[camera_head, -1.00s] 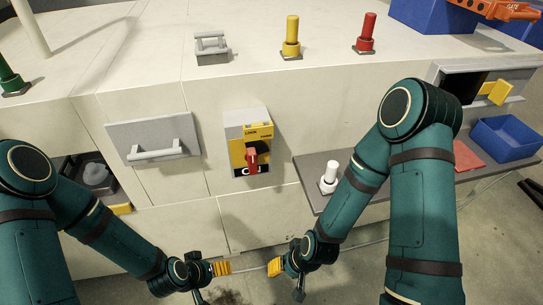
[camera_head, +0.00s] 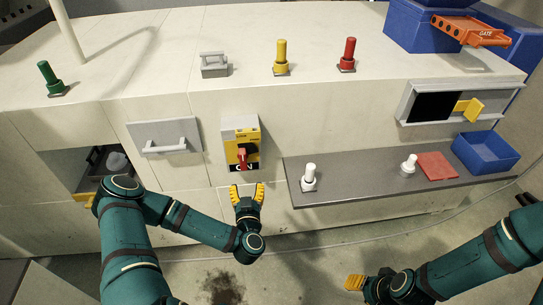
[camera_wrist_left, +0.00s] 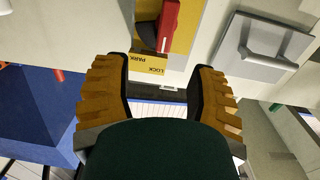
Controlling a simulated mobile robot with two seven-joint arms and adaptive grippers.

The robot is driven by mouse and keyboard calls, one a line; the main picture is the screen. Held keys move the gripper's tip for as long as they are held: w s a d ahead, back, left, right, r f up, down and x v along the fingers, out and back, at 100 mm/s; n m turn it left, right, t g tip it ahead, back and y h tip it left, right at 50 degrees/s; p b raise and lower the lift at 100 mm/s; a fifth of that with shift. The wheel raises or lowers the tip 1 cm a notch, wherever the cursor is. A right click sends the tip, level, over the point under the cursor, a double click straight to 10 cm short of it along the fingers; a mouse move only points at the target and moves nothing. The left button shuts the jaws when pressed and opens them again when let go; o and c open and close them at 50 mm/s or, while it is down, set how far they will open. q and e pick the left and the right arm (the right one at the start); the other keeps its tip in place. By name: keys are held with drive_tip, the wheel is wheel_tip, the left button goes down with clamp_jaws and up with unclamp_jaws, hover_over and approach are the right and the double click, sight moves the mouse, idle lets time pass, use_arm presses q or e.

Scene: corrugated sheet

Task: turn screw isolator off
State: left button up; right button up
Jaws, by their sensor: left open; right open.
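A grey drawer front (camera_head: 165,137) is left of the isolator. A grey shelf (camera_head: 340,187) juts out at right with white knobs, a red pad (camera_head: 436,167) and a blue bin (camera_head: 486,152). Yellow and red posts stand on top.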

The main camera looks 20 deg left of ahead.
sight(243, 161)
use_arm(q)
drive_tip(key=shift+y, duration=0.3)
drive_tip(key=x, duration=1.4)
drive_tip(key=shift+s+a+r+b, duration=0.1)
drive_tip(key=shift+s+a+b, duration=0.1)
drive_tip(key=shift+b, duration=0.1)
clamp_jaws()
